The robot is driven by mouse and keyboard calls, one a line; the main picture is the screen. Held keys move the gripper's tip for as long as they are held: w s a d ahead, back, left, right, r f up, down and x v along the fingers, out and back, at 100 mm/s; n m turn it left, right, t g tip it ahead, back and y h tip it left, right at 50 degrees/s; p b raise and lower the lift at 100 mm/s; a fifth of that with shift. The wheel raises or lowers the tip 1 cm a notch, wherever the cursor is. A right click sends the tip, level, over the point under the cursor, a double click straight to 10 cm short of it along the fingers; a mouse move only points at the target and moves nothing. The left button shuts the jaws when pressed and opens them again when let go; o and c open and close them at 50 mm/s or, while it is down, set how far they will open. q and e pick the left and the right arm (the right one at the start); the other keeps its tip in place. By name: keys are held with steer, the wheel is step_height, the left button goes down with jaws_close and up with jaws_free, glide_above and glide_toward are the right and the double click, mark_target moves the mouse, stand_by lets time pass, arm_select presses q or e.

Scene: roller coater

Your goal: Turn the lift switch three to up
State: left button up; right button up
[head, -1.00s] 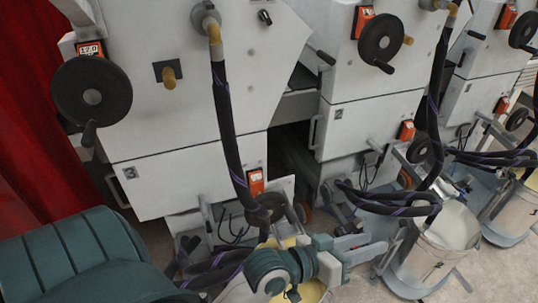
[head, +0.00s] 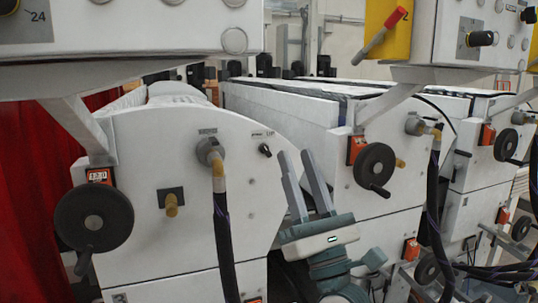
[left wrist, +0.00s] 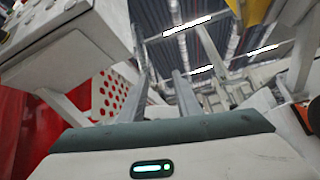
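A small black switch (head: 265,150) with a tiny label above it sits on the upper right part of the nearest white machine's side plate. A similar black switch (head: 463,153) is on a machine farther right. I cannot tell which is lift switch three, nor read its setting. My left gripper (head: 296,155) points up, just right of the nearer switch in the head view, with its two grey fingers apart and nothing between them. In the left wrist view the open fingers (left wrist: 160,75) point toward the ceiling; no switch is clear there. My right gripper is not in view.
White machine bodies (head: 150,240) stand in a row. Black handwheels (head: 93,221) and a hose fitting (head: 212,158) stick out from their sides. A control box (head: 130,30) overhangs at the upper left. A red-handled switch on a yellow plate (head: 376,50) is at the upper right.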

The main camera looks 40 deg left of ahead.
mark_target(268, 152)
arm_select(q)
steer(key=w+a+f+n+g+h, duration=0.3)
steer(key=w+a+f+n+h, duration=0.1)
steer(key=w+n+h, duration=0.3)
steer(key=shift+a+f+h, duration=0.4)
steer(key=shift+a+h, duration=0.15)
steer(key=shift+h, duration=0.85)
steer(key=shift+a, duration=0.15)
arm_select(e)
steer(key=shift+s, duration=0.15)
